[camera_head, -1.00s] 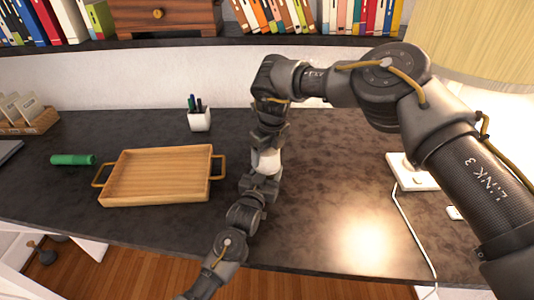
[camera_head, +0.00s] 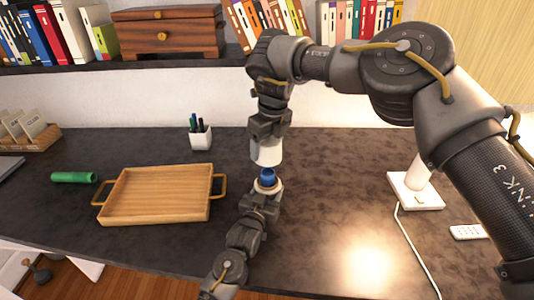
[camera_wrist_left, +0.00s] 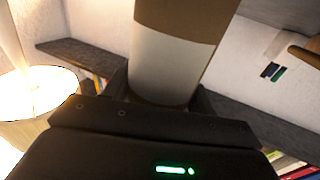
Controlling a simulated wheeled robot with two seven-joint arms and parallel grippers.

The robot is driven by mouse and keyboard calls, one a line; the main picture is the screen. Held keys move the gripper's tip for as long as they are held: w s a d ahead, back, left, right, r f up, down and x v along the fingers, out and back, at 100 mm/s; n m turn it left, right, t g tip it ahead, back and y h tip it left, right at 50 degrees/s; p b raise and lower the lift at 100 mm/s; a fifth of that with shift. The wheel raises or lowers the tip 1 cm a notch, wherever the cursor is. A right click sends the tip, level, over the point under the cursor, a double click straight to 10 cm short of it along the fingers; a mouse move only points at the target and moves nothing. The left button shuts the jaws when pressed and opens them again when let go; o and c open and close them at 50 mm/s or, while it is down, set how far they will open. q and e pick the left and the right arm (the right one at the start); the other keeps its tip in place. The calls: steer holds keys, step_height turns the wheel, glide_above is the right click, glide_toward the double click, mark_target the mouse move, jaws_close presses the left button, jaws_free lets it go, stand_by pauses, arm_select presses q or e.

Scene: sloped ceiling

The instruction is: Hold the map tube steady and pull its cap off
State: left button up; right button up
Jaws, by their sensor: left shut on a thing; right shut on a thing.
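My left gripper (camera_head: 264,192) comes up from below and is shut on the map tube. The tube's light rim (camera_head: 267,187) shows just above the fingers, with a blue end (camera_head: 267,176) standing out of it. My right gripper (camera_head: 268,134) comes down from above and is shut on the white cap (camera_head: 266,154). The cap is directly above the blue end, and a narrow gap shows between them. In the left wrist view a grey-white cylinder (camera_wrist_left: 172,68) with a brown upper part rises close above the gripper; its upper end is out of frame.
A wooden tray (camera_head: 155,195) is on the dark desk, left of my arms. A green cylinder (camera_head: 74,178) and a white pen cup (camera_head: 200,137) are also on the left. A lamp base (camera_head: 415,190) with a cord and a white remote (camera_head: 468,232) are on the right.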

steer(key=shift+r, duration=0.1)
steer(key=shift+r, duration=2.95)
arm_select(q)
steer(key=o, duration=1.1)
steer(key=v, duration=1.2)
steer(key=shift+a+f, duration=0.1)
arm_select(e)
steer(key=shift+s+a+f, duration=0.1)
